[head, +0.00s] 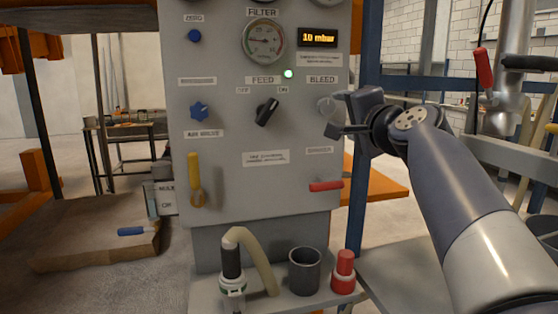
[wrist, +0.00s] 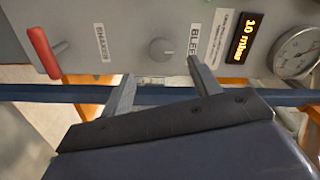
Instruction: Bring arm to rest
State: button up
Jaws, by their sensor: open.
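My gripper (head: 340,116) is at the right edge of the grey control panel (head: 232,150), in front of the bleed knob (head: 326,106). In the wrist view my gripper (wrist: 160,83) shows two fingers spread apart with nothing between them. The round grey bleed knob (wrist: 161,48) sits beyond the fingertips, and I see a gap between them and it. My arm (head: 455,200) reaches in from the lower right.
A grey cup (head: 305,270) and red-capped object (head: 344,272) stand on the shelf below.

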aim_at(326, 108)
jog(key=w, duration=0.2)
jog(key=w+a+p, duration=0.1)
jog(key=w, duration=0.5)
jog(key=shift+a, duration=0.3)
jog(key=shift+s, duration=0.1)
